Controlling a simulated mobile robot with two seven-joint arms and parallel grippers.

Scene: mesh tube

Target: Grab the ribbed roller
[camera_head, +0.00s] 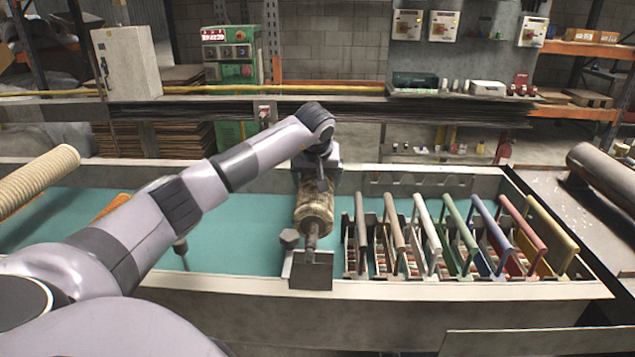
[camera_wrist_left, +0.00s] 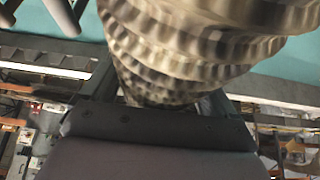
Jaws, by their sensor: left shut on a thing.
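The ribbed roller (camera_head: 314,207) is brownish and banded, with a thin axle end pointing toward me. It lies in the teal-floored trough, just left of the row of coloured handles. My left gripper (camera_head: 316,176) reaches down over its far end and is shut on it. In the left wrist view the ribbed roller (camera_wrist_left: 185,45) fills the upper middle, between the fingers. The roller's near end is above a grey metal bracket (camera_head: 310,272) at the front wall; I cannot tell whether they touch. My right gripper is not in view.
Several coloured handles (camera_head: 483,237) stand in a row to the right. A cream ribbed tube (camera_head: 38,180) is at the far left. A dark cylinder (camera_head: 603,176) lies on the right table.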

